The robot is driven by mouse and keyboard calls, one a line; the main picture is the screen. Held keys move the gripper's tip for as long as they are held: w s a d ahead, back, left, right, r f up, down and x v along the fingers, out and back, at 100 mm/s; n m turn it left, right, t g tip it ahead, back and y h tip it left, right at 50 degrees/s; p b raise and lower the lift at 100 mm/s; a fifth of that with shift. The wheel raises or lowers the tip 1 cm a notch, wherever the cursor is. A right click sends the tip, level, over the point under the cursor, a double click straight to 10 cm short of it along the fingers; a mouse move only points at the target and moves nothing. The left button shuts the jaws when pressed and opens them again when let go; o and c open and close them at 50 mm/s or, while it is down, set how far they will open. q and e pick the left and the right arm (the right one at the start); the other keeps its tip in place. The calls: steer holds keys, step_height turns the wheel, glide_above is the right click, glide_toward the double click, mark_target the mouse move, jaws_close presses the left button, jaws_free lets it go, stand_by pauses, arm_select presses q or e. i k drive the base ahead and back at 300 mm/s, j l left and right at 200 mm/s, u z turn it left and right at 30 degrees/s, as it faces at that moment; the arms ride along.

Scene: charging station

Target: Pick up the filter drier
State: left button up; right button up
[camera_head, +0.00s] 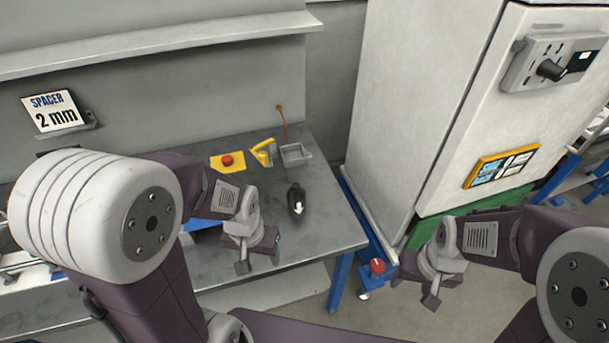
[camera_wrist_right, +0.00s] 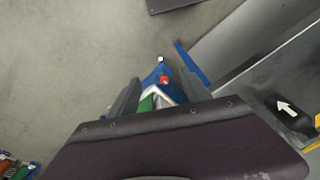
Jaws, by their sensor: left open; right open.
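The filter drier (camera_head: 296,199) is a small black body with a white arrow, lying on the grey workbench (camera_head: 330,218) near its right end. It also shows at the right edge of the right wrist view (camera_wrist_right: 286,116). My left gripper (camera_head: 259,261) is open and empty, in front of the drier and to its left, apart from it. My right gripper (camera_head: 414,289) is open and empty, off the bench's right end over the floor. Its two fingers show in the right wrist view (camera_wrist_right: 160,92) with nothing held between them.
A grey tray (camera_head: 297,154), a yellow bracket (camera_head: 263,152) and a red button on a yellow plate (camera_head: 226,161) stand behind the drier. A tall white cabinet (camera_head: 425,90) rises to the right. A red knob (camera_head: 377,266) sits low between bench and cabinet. A "SPACER 2 mm" sign (camera_head: 54,111) is at left.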

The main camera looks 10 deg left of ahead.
mark_target(296, 194)
steer(key=k+j+u, duration=0.1)
steer(key=j+u, duration=0.3)
steer(key=j, duration=0.2)
steer(key=j+u, duration=0.4)
steer(key=j, duration=0.2)
steer(key=k, duration=0.05)
